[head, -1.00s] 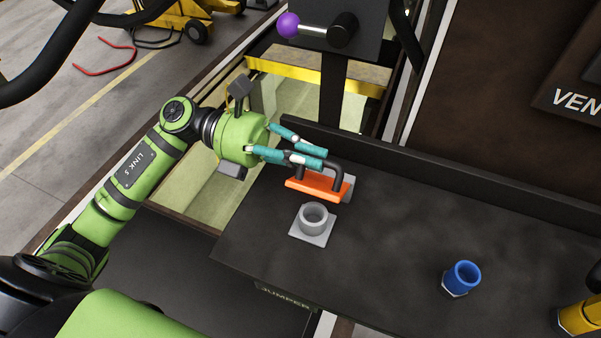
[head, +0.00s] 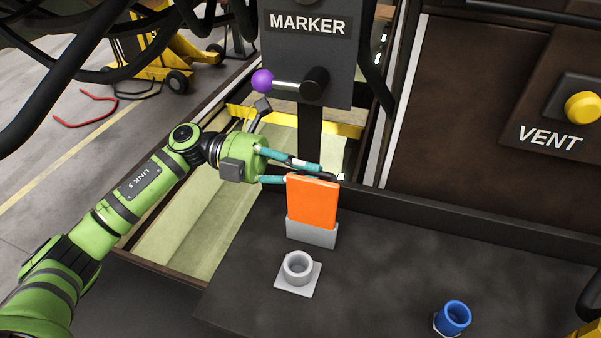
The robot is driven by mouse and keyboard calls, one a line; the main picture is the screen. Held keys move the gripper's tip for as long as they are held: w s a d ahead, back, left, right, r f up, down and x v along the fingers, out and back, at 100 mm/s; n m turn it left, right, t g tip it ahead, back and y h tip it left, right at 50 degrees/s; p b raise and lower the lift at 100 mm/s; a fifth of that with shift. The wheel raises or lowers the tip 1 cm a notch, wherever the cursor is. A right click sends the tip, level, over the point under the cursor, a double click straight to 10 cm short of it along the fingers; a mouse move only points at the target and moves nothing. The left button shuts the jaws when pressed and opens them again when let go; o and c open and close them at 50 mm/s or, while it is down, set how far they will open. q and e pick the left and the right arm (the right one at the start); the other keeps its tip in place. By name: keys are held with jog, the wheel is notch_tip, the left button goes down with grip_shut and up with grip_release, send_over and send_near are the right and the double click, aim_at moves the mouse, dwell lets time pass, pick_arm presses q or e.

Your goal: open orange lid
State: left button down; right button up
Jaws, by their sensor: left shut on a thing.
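The orange lid (head: 313,202) stands nearly upright on a light grey box (head: 312,234) on the dark bench. My left gripper (head: 330,175) comes in from the left behind the lid's upper edge. Its teal fingers are shut on the lid's dark handle, which is mostly hidden behind the lid. The inside of the grey box is hidden from this angle. My right gripper does not show.
A grey round socket (head: 298,270) on a square plate sits in front of the box. A blue cylinder (head: 453,318) stands at the lower right. The MARKER panel (head: 308,50) with a purple-knobbed lever (head: 263,81) rises behind. The bench's middle right is clear.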

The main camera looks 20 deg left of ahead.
pick_arm(q)
jog(key=shift+w+f+n, duration=0.25)
jog(key=shift+w+n, duration=0.05)
jog(key=shift+n, duration=0.1)
jog(key=c, duration=1.3)
grip_release()
jog(key=a, duration=1.2)
jog(key=shift+w, duration=0.2)
